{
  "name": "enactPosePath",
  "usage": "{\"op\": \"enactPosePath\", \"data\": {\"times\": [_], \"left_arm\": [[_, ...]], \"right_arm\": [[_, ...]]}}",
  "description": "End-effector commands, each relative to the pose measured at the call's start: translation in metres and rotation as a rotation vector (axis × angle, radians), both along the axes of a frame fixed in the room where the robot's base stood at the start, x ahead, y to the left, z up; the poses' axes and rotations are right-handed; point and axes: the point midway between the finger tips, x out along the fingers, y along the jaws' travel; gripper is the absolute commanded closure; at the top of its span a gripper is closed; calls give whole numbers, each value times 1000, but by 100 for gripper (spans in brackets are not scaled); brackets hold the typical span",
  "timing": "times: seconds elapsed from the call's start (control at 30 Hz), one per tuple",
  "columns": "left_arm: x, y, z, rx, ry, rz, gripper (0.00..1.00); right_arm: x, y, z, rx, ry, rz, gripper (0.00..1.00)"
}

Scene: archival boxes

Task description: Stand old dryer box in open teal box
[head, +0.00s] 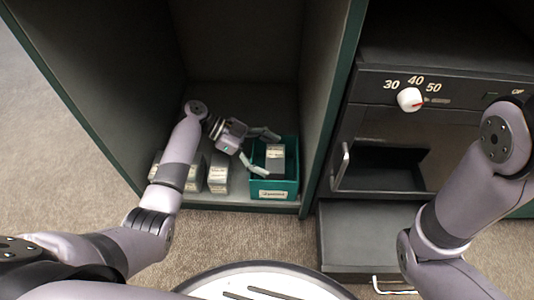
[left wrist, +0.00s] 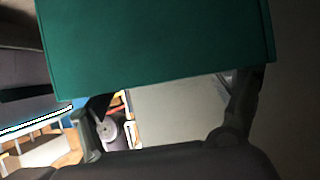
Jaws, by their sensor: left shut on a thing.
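The open teal box (head: 286,190) stands at the front right of the cabinet's floor, with a pale label on its front. The grey box with a pale label (head: 276,168), which I take for the old dryer box, is inside it and looks upright. My left gripper (head: 270,154) reaches in from the left, shut on this grey box. In the left wrist view, a teal wall (left wrist: 155,45) hides the fingertips, and the held box cannot be made out clearly. My right gripper is out of view.
Several labelled grey boxes (head: 218,174) stand left of the teal box. Cabinet walls (head: 327,110) rise on both sides. To the right is a dark appliance with a white dial (head: 410,99), an open compartment and a low drawer (head: 365,235). Carpet (head: 225,240) is bare in front.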

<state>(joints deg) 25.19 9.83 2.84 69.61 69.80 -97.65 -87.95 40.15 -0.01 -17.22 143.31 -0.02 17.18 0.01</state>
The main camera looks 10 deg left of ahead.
Motion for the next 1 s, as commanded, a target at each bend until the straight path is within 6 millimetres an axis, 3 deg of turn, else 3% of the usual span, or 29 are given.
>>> {"op": "enactPosePath", "data": {"times": [0.27, 0.3, 0.4, 0.7, 0.87, 1.0], "left_arm": [[0, 0, -5, -1, -1, 0, 53], [0, 0, -6, 1, 1, 0, 13], [0, 0, -6, 1, 1, 0, 6], [0, 0, -5, 1, 0, 1, 6], [0, 0, 10, -1, -1, 2, 6], [1, 25, 26, 4, 1, 5, 6]], "right_arm": [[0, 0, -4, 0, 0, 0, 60], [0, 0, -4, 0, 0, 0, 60], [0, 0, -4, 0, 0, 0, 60], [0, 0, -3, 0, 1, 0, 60], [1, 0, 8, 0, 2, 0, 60], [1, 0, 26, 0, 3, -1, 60]]}}
